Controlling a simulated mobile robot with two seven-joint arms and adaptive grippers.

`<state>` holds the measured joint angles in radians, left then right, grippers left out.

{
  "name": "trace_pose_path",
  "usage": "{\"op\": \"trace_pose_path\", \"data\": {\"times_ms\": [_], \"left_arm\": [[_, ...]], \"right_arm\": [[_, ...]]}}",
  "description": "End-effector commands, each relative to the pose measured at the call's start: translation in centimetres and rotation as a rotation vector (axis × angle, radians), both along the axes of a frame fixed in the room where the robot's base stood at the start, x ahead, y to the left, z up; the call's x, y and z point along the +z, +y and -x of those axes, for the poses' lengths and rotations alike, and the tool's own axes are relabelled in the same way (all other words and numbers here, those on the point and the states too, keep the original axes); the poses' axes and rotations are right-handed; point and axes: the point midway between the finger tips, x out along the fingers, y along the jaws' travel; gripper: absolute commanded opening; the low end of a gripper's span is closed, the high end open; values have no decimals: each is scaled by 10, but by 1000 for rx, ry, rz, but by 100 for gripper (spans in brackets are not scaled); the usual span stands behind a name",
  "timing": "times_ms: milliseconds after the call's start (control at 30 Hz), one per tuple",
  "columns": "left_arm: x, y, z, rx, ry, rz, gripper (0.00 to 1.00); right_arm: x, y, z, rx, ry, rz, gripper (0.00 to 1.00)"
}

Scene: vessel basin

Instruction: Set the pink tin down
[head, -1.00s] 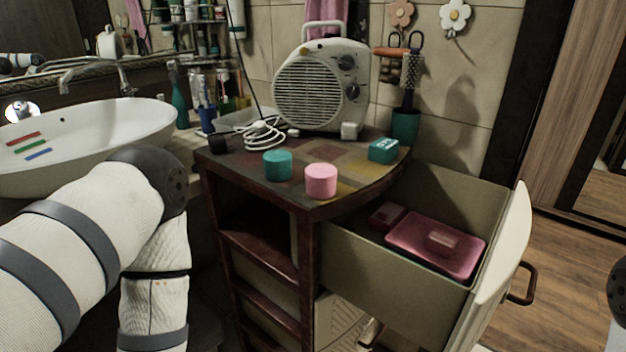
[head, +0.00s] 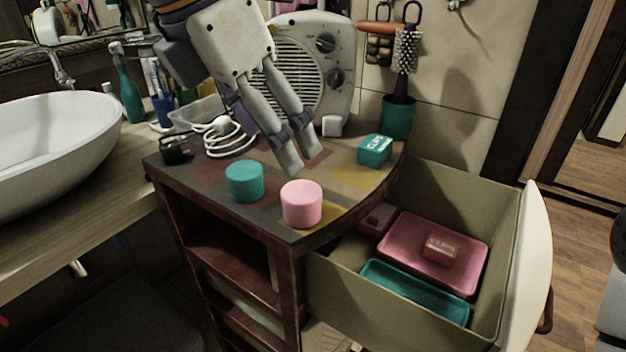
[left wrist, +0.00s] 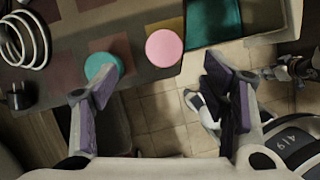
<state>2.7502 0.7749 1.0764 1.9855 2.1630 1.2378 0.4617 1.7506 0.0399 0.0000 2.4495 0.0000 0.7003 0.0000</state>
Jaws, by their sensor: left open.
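The pink tin (head: 301,204), a short round tin, stands upright on the cabinet top (head: 345,205) near its front corner. My left gripper (head: 300,160) is open and empty. It points down above the cabinet top and shows just behind and above the pink tin in the head view, apart from it. In the left wrist view the pink tin (left wrist: 164,48) lies beyond the gap between the spread fingers (left wrist: 165,90). A teal tin (head: 245,181) of similar shape stands to the left of the pink one. My right gripper does not show.
An open drawer (head: 405,285) with pink and teal trays juts out at the right. A teal box (head: 375,150) stands at the cabinet's right side. A fan heater (head: 325,60), white cable (head: 225,138) and brush holder (head: 397,118) stand behind. A basin (head: 60,145) is left.

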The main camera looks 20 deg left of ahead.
Motion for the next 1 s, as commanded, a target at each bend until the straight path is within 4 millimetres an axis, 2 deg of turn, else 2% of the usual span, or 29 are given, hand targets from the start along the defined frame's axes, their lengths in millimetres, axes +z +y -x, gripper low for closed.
{"op": "trace_pose_path", "data": {"times_ms": [133,333,500,633,833,1000], "left_arm": [[-34,-7,-10,-3,6,-3,68],[-59,-14,-20,-3,4,-4,68],[-88,-24,-33,-3,5,-5,68],[-99,-27,-38,-1,2,-3,68],[-100,-27,-38,-1,0,-3,68],[-100,-27,-38,-1,0,-3,29]], "right_arm": [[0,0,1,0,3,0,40],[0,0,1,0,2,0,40],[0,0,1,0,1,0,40],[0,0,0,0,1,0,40],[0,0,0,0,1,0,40],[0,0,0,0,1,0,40]]}}
